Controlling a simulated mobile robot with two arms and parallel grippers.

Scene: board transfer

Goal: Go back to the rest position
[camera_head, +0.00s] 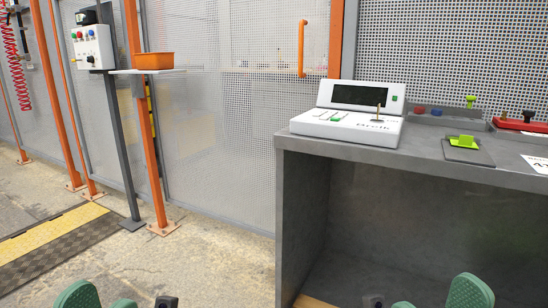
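Green rounded parts of my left gripper (101,300) show at the bottom edge, left of centre. Green rounded parts of my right gripper (436,298) show at the bottom edge, right of centre. A small dark part shows beside each on the inner side. Most of both grippers is cut off by the frame, so their opening is hidden. Nothing held is visible. Both appear low in front of me, apart from the things on the bench.
A grey bench (304,200) stands at right with a white console (345,128), a grey pad with a green piece (466,142) and a red tool (520,125). At left are an orange bin (153,61) on a shelf, a control box (94,47) and posts. The floor between is clear.

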